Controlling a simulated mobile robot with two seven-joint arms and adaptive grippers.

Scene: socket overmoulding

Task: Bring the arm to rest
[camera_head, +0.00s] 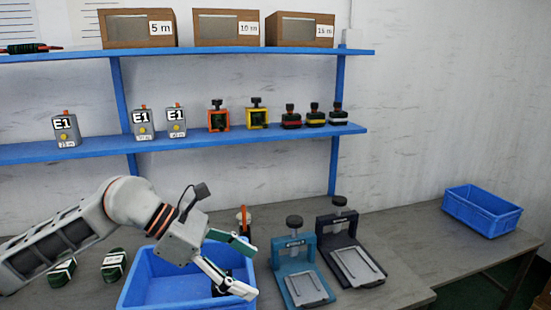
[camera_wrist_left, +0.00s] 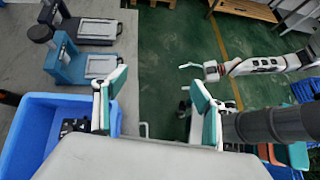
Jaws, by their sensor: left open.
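My left gripper (camera_head: 252,271) reaches in from the left, above the right side of a blue bin (camera_head: 166,279) on the bench. Its two fingers are spread apart, with nothing between them. In the left wrist view the same open fingers (camera_wrist_left: 160,82) show over the bench edge and green floor. A dark part (camera_head: 222,284) lies in the bin, partly hidden behind the gripper. An arm that seems to be my right one ends in a small gripper (camera_wrist_left: 207,70) at the right of the wrist view; its finger state is too small to tell.
A teal press (camera_head: 297,275) and a dark press (camera_head: 350,255) stand right of the bin. An empty-looking blue bin (camera_head: 482,210) sits farther right. Shelves (camera_head: 250,143) behind hold grey E1 boxes and coloured clamps. Two dark green-and-white parts (camera_head: 114,264) lie left of the bin.

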